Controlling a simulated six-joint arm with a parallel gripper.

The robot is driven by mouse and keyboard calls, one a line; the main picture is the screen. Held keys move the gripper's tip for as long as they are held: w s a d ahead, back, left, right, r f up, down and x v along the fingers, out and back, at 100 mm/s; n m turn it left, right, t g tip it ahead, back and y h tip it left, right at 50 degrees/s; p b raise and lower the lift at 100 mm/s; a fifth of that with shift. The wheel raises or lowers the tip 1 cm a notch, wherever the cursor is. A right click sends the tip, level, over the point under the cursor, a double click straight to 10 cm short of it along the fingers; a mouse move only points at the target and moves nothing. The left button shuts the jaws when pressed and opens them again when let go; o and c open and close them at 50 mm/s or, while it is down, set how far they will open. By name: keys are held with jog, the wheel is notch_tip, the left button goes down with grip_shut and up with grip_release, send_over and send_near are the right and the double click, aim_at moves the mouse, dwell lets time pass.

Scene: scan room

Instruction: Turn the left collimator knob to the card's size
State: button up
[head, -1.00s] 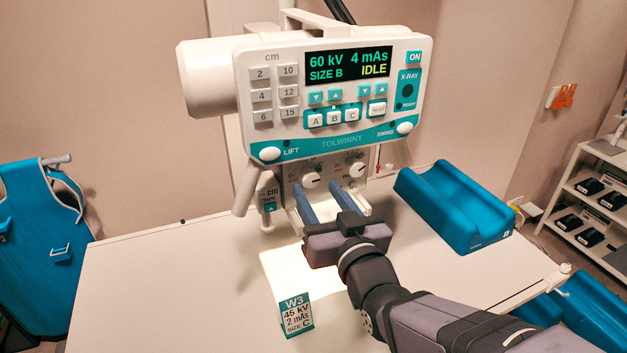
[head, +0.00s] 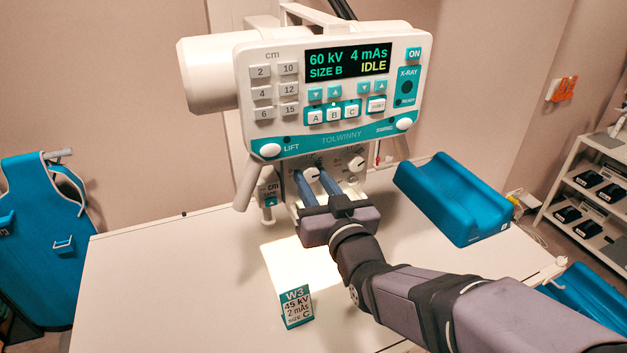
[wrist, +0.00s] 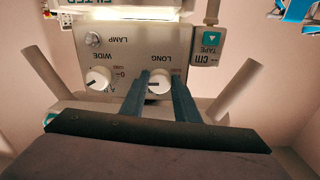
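The left collimator knob (head: 311,174) is a white dial on the grey panel under the console. It shows in the wrist view, upside down, as the knob (wrist: 158,84) marked LONG. My gripper (head: 310,171) points at it with its two blue fingers apart, one toward each side of the knob. In the wrist view the fingertips (wrist: 160,76) flank the knob closely; I cannot tell whether they touch it. The card (head: 296,307) stands on the table and reads W3, 45 kV, 2 mAs, SIZE C. The knob's scale is too small to read.
The right knob (head: 356,163), marked WIDE in the wrist view (wrist: 98,80), is close beside. The console display (head: 347,64) reads 60 kV, 4 mAs, SIZE B, IDLE. Pale handles (wrist: 238,90) flank the panel. A blue cradle (head: 455,200) lies at the table's right.

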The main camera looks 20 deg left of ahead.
jog(key=shift+f+n+b, duration=0.25)
jog(key=shift+n+b, duration=0.35)
jog(key=shift+b, duration=0.9)
jog(key=shift+n+b, duration=0.6)
jog(key=shift+b, duration=0.45)
jog(key=shift+r+n+b, duration=0.25)
jog(key=shift+n+b, duration=0.1)
jog(key=shift+n, duration=0.15)
jog(key=o, duration=1)
jog(key=shift+o, duration=0.2)
jog(key=shift+d, duration=0.1)
jog(key=b+v, duration=0.3)
jog(key=v, duration=0.4)
jog(key=shift+s, duration=0.1)
